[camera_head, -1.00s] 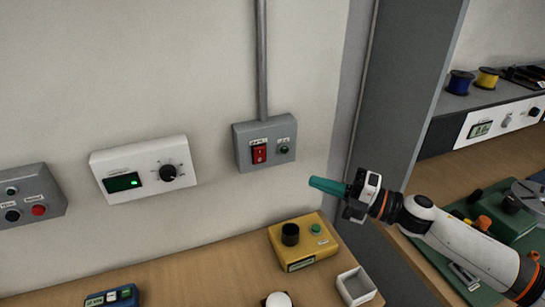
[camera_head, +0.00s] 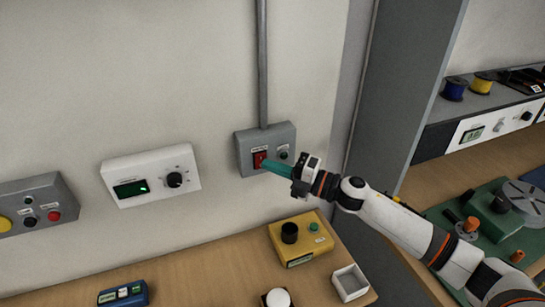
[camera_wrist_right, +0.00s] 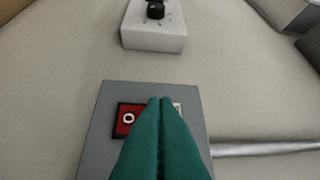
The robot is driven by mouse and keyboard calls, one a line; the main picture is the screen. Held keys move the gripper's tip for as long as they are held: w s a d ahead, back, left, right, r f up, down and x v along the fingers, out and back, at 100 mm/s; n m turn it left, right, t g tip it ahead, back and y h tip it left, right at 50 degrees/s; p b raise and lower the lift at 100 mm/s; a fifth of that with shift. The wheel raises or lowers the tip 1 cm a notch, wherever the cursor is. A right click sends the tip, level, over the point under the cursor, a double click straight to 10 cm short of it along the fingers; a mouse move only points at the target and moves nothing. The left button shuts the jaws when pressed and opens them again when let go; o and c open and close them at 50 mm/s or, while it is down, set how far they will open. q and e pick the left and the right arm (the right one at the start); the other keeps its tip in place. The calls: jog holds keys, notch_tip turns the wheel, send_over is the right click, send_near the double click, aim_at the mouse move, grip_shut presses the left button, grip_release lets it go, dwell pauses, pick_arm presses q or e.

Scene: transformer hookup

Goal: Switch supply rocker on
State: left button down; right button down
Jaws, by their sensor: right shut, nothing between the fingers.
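The red supply rocker (camera_head: 259,160) sits in a grey wall box (camera_head: 245,141) with a conduit running up from it. My right gripper (camera_head: 266,163) has its green fingers shut and empty, with the tips at the rocker's lower right in the head view. In the right wrist view the fingertips (camera_wrist_right: 160,101) overlap the right part of the red rocker (camera_wrist_right: 128,118). A white "O" shows on the rocker's uncovered end. I cannot tell whether the tips touch it. My left gripper is not in view.
A small green button (camera_head: 284,155) sits right of the rocker on the same box. A white panel with a dial (camera_head: 150,174) is on the wall to the left. A yellow box (camera_head: 300,240) and a white tray (camera_head: 350,283) stand on the bench below.

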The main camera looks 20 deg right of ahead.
jog(key=shift+w, duration=0.5)
jog(key=shift+w+r, duration=0.15)
jog(key=shift+w, duration=0.1)
jog(key=shift+s, duration=0.1)
